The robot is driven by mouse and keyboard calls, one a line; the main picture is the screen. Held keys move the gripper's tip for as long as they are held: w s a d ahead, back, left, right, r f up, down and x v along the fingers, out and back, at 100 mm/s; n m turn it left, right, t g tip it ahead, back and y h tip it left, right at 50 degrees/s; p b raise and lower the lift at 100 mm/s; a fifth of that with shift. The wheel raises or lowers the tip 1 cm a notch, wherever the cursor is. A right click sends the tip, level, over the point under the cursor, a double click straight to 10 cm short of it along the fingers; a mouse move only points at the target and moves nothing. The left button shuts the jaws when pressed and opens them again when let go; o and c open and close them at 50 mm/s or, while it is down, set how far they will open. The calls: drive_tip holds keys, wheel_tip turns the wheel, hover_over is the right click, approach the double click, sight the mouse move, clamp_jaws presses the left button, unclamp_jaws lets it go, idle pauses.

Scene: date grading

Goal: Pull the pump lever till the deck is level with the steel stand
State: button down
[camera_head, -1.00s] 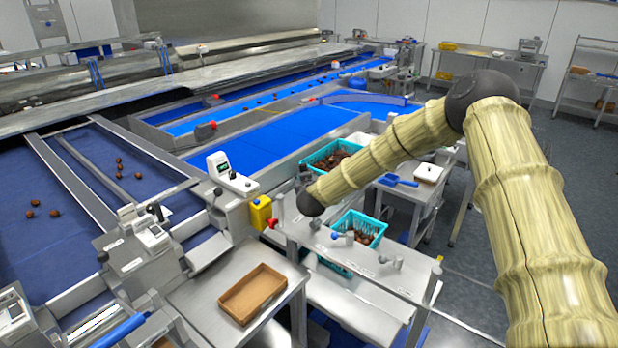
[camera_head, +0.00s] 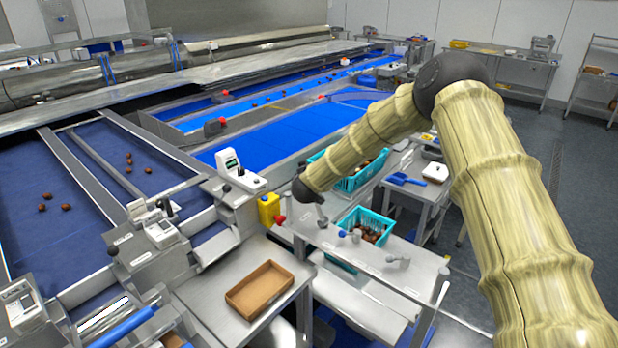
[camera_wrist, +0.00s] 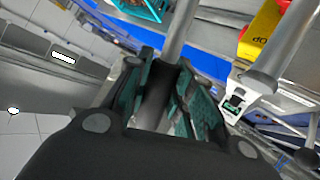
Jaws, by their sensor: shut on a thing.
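My gripper (camera_wrist: 165,88) is shut on the pump lever (camera_wrist: 181,32), a steel rod with a dark grip between the teal finger pads in the wrist view. In the head view the end of my arm (camera_head: 307,192) hangs over the rear left of a steel bench with several small knobs and handles (camera_head: 365,260); the fingers and lever are mostly hidden there. A pale steel surface (camera_head: 352,305) lies lower, below that bench. I cannot tell for certain which surface is the deck and which the steel stand, or whether they are level.
A brown tray (camera_head: 260,290) lies on the left table. Floor at right is clear.

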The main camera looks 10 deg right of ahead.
drive_tip(key=shift+w+a, duration=0.1)
drive_tip(key=shift+a, duration=0.1)
drive_tip(key=shift+w+a+f, duration=0.1)
drive_tip(key=shift+w+a, duration=0.1)
drive_tip(key=shift+w, duration=0.05)
drive_tip(key=shift+s+d+f+b, duration=0.15)
drive_tip(key=shift+d+f+b, duration=0.1)
drive_tip(key=shift+b, duration=0.7)
drive_tip(key=s+b, duration=0.1)
drive_tip(key=d+b, duration=0.1)
drive_tip(key=b, duration=0.1)
drive_tip(key=shift+s+d+r+m+t, duration=0.15)
drive_tip(key=shift+s+r+m+t, duration=0.15)
drive_tip(key=shift+s+r+t, duration=0.1)
drive_tip(key=shift+s+d+r+b, duration=0.25)
drive_tip(key=shift+r+b, duration=0.15)
drive_tip(key=shift+b, duration=0.15)
